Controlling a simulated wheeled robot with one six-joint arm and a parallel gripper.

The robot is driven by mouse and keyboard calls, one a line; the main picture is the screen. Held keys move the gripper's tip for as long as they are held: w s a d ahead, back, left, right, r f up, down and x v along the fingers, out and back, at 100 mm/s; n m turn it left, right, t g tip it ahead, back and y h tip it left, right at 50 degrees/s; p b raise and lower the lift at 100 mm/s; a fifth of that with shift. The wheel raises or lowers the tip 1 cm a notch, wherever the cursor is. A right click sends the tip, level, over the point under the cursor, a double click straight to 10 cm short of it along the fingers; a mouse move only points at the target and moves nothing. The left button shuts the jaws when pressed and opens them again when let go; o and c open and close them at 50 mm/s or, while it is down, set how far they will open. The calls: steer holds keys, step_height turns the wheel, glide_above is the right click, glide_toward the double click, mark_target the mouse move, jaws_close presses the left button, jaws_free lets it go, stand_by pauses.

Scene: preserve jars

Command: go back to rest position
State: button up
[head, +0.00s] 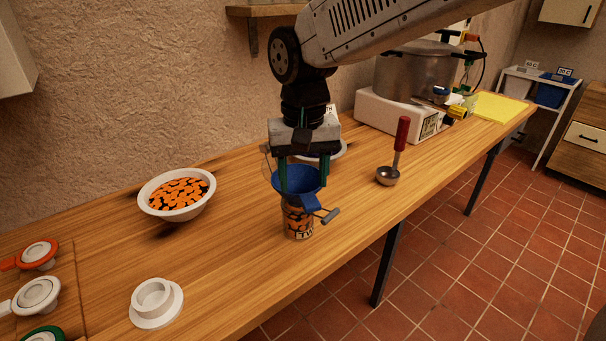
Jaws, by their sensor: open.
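My gripper (304,175) points straight down over the wooden table, with its two dark green fingers apart. A blue funnel (298,180) sits in the mouth of a glass jar (297,217) filled with orange pieces. The fingers overlap the funnel's rim in this view, and I cannot tell whether they touch it. Part of the funnel's rim is hidden behind the near finger.
A white bowl of orange slices (147,207) stands left on the table (240,265). A white ring-shaped stand (172,310) is at front left, near several lids. A red-handled ladle (401,135) stands right. A pot (412,76) on a white base is behind.

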steer(key=shift+s, duration=0.1)
steer(key=s+d+r+m+t, duration=0.1)
steer(key=s+d, duration=1.9)
steer(key=d, duration=0.2)
steer(key=shift+d, duration=0.15)
